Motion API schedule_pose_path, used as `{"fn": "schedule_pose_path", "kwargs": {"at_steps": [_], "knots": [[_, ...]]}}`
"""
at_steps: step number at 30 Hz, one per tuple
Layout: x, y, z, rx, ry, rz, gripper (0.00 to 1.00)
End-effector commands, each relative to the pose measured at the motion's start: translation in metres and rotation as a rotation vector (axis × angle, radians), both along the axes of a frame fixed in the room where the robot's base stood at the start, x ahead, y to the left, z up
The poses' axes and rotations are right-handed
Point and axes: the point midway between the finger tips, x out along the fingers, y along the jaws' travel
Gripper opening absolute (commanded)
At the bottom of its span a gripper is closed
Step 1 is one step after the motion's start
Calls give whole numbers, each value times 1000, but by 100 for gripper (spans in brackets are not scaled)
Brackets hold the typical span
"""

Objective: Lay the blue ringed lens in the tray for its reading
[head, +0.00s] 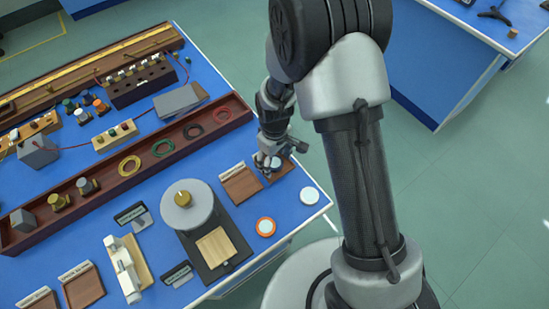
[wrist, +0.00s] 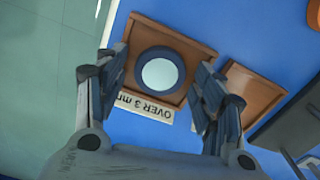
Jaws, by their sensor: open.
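The blue ringed lens (wrist: 160,72), with a pale round face, lies in a small brown tray (wrist: 184,40) in the wrist view. The tray's white label (wrist: 146,108) reads "OVER 3 m…", the rest hidden by a finger. My gripper (wrist: 162,78) is open, with one finger on each side of the lens. Gaps show between the fingers and the ring, and I cannot tell how high the fingertips are. In the head view my gripper (head: 268,161) is over this tray (head: 286,166) near the bench's right edge and partly hides the lens.
Another brown tray (head: 242,186) stands just left, empty. A white-faced lens (head: 309,195) and an orange ringed lens (head: 265,227) lie near the front edge. A dial instrument (head: 187,205) with a wooden plate stands left of them. Two more trays (head: 84,288) lie at lower left.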

Motion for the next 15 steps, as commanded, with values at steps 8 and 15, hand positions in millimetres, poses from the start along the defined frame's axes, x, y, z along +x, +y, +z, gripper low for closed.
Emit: {"fn": "schedule_pose_path", "kwargs": {"at_steps": [8, 15], "knots": [[0, 0, 0, 0, 0, 0, 65], [1, 0, 25, 1, -4, 0, 65]]}}
